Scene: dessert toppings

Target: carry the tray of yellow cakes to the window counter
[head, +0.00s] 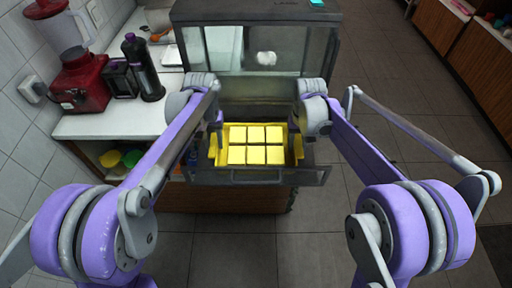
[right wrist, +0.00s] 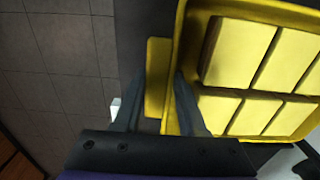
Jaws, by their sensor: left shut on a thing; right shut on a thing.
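A yellow tray (head: 254,169) holds two rows of square yellow cakes (head: 255,145) and looks level. It is at the open dark pull-out front (head: 310,176) of a glass-fronted unit; whether it rests there or hangs just above is unclear. My left gripper (head: 216,146) is shut on the tray's left end. My right gripper (head: 299,146) is shut on its right end. In the right wrist view, my right gripper's fingers (right wrist: 158,105) straddle the tray's edge (right wrist: 174,55), with cakes (right wrist: 240,55) beside them. The fingertips are small and partly hidden in the head view.
The dark glass-fronted unit (head: 225,50) stands behind the tray. A white counter (head: 130,120) at left bears a red blender (head: 80,82) and a dark bottle (head: 143,68). Wooden counters (head: 440,30) stand far right; which is the window counter is unclear. Tiled floor (head: 400,110) lies clear between.

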